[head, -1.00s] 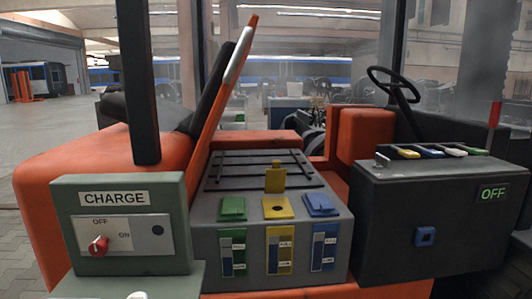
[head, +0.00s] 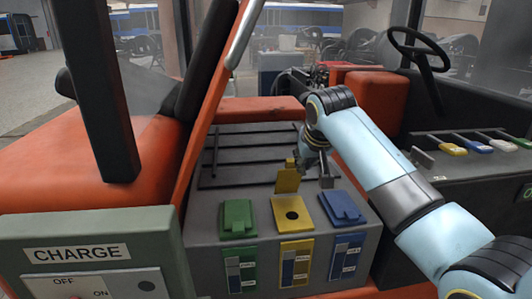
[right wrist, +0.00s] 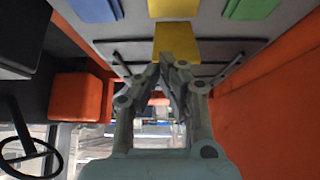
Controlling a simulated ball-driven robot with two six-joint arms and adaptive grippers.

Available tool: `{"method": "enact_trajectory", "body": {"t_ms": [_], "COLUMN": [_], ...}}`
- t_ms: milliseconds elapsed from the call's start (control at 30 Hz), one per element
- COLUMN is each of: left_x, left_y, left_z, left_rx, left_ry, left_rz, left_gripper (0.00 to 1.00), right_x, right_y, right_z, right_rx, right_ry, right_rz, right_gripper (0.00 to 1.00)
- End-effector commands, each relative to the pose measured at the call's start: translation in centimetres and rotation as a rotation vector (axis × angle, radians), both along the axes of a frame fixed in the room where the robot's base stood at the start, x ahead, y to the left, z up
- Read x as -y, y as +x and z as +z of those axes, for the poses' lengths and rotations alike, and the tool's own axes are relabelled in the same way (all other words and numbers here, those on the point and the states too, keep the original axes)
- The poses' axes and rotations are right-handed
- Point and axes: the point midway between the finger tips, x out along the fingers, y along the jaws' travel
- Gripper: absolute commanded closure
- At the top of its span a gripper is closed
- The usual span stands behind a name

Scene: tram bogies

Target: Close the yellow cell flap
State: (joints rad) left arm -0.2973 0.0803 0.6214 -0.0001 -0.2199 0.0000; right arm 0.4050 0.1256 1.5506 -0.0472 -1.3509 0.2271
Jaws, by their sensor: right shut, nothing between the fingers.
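The yellow cell flap (head: 287,179) stands raised, hinged at the back of the yellow cell plate (head: 305,224), which has a dark round hole. The green flap (head: 238,217) on its left and the blue flap (head: 342,209) on its right lie down. My right gripper (head: 327,178) is shut and empty, close behind and to the right of the raised flap. In the right wrist view, the shut fingertips (right wrist: 174,62) are just in front of the yellow flap (right wrist: 175,40); whether they touch cannot be told. My left gripper is not in view.
A black rack of bars (head: 245,158) lies behind the cells. A green CHARGE box (head: 95,250) stands at front left. A slanted orange and grey post (head: 228,75) rises at the left. A dark console with several coloured keys (head: 470,145) is at right.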

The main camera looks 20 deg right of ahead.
Motion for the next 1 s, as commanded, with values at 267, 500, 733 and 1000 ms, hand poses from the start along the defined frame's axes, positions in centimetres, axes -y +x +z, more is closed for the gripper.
{"method": "enact_trajectory", "body": {"t_ms": [267,500,733,1000], "left_x": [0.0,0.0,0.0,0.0], "left_y": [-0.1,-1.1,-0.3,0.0], "left_z": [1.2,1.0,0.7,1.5], "left_rx": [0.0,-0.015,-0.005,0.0], "left_ry": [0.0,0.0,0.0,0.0], "left_rz": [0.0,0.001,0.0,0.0], "left_gripper": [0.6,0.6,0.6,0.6], "right_x": [0.2,0.8,1.6,1.5], "right_y": [4.4,6.6,9.6,9.3], "right_z": [9.1,6.6,3.3,1.2], "right_rx": [0.141,0.139,0.139,0.139], "right_ry": [-0.007,-0.007,-0.007,-0.007], "right_rz": [0.001,0.001,0.001,0.003], "right_gripper": [1.0,1.0,1.0,1.0]}}
